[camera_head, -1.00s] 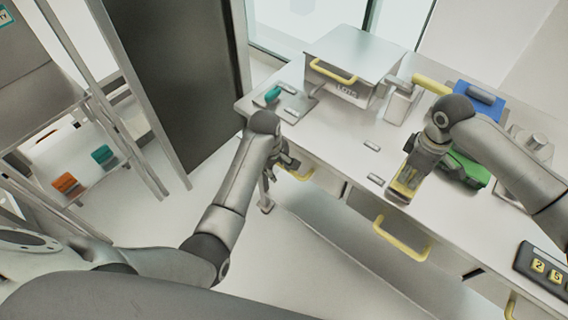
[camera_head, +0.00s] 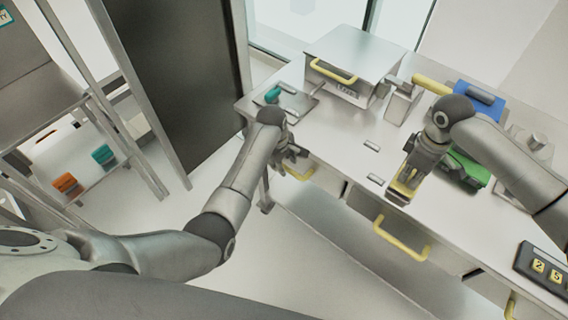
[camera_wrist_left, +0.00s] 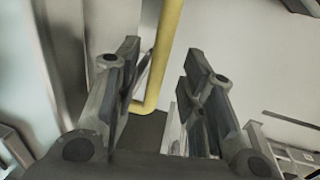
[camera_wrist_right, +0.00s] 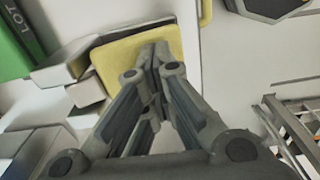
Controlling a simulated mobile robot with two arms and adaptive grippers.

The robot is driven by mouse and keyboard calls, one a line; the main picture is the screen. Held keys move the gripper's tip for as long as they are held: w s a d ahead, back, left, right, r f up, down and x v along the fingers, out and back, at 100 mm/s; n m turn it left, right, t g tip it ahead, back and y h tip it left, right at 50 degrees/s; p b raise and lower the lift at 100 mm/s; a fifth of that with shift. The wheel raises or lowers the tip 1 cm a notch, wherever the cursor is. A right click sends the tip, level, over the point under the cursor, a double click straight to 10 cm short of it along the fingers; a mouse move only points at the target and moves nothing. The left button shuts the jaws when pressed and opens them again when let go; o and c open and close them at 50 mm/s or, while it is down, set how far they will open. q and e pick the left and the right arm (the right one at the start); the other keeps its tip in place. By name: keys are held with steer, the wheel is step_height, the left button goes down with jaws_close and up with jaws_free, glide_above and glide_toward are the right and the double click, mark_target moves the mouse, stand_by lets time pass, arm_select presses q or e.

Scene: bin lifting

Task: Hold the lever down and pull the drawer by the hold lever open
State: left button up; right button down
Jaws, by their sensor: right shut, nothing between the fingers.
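The hold lever (camera_head: 402,192) is a yellow plate on the bench top, and it fills the upper middle of the right wrist view (camera_wrist_right: 112,66). My right gripper (camera_head: 412,172) is shut with its fingertips down on the yellow plate, nothing between them. My left gripper (camera_head: 297,156) is open at the bench's front edge, close to the yellow handle (camera_head: 299,174) of the left drawer. In the left wrist view this handle (camera_wrist_left: 168,45) runs between and beyond the open fingers (camera_wrist_left: 163,60); contact cannot be told. Another drawer with a yellow handle (camera_head: 402,242) is below the lever.
On the bench (camera_head: 335,132) stand a metal box (camera_head: 352,60) with a yellow handle, a teal-handled plate (camera_head: 272,95), a blue item (camera_head: 480,95) and a green item (camera_head: 468,168). A numbered panel (camera_head: 545,270) is at right. A shelf rack (camera_head: 90,120) stands left.

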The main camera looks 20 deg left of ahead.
arm_select(q)
steer(key=shift+w+d+f, duration=0.1)
steer(key=shift+w+f, duration=0.1)
steer(key=shift+f, duration=0.75)
jaws_close()
